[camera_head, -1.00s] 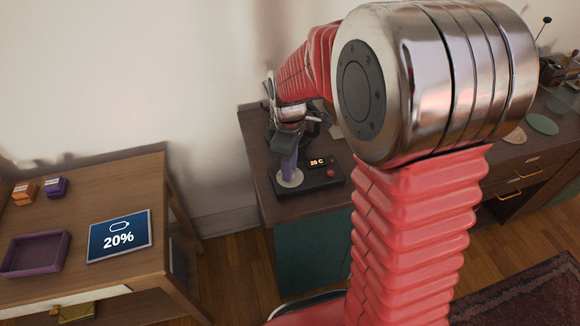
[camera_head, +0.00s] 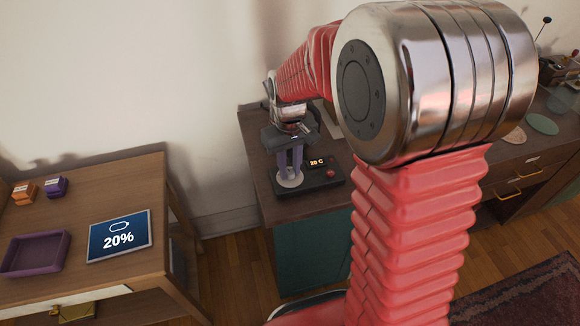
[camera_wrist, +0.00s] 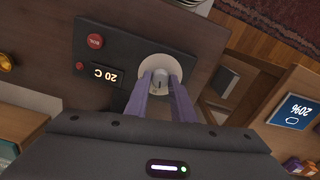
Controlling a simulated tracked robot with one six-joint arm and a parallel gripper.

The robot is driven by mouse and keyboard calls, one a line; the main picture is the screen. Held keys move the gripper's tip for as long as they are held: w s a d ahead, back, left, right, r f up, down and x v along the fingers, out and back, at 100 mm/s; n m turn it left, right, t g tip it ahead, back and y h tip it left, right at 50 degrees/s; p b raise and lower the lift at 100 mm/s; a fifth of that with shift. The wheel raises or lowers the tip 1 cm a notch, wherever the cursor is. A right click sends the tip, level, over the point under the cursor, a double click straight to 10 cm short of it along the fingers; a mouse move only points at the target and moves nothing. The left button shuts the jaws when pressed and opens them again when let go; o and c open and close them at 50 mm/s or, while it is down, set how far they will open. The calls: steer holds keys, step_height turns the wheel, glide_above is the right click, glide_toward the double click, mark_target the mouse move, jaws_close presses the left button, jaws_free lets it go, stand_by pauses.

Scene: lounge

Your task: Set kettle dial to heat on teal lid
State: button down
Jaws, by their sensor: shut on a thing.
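The dial is a grey knob (camera_wrist: 160,74) on a round pale plate (camera_wrist: 149,62) at one end of a black control panel (camera_wrist: 140,38). In the head view this panel (camera_head: 322,180) lies on the dark counter, with the plate (camera_head: 289,183) at its left. My gripper (camera_head: 290,173) points down over the plate. Its purple fingers are shut on the knob, one on each side, as the wrist view (camera_wrist: 161,81) shows. The panel's display (camera_head: 317,162) reads 20 C. I cannot make out a kettle. A flat teal disc (camera_head: 543,124) lies at the right; I cannot tell whether it is a lid.
A red button (camera_wrist: 95,41) sits on the panel. A wooden table (camera_head: 110,185) at left holds a purple tray (camera_head: 36,254), a tablet reading 20% (camera_head: 119,235), and orange (camera_head: 24,190) and purple (camera_head: 55,187) blocks. A gap separates table and counter. My arm hides much of the middle.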

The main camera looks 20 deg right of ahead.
mark_target(289, 171)
steer(key=shift+m, duration=1.4)
steer(key=c, duration=1.5)
jaws_free()
steer(key=shift+r, duration=0.1)
step_height(289, 171, up, 14)
steer(key=shift+f, duration=0.2)
steer(key=shift+w, duration=0.15)
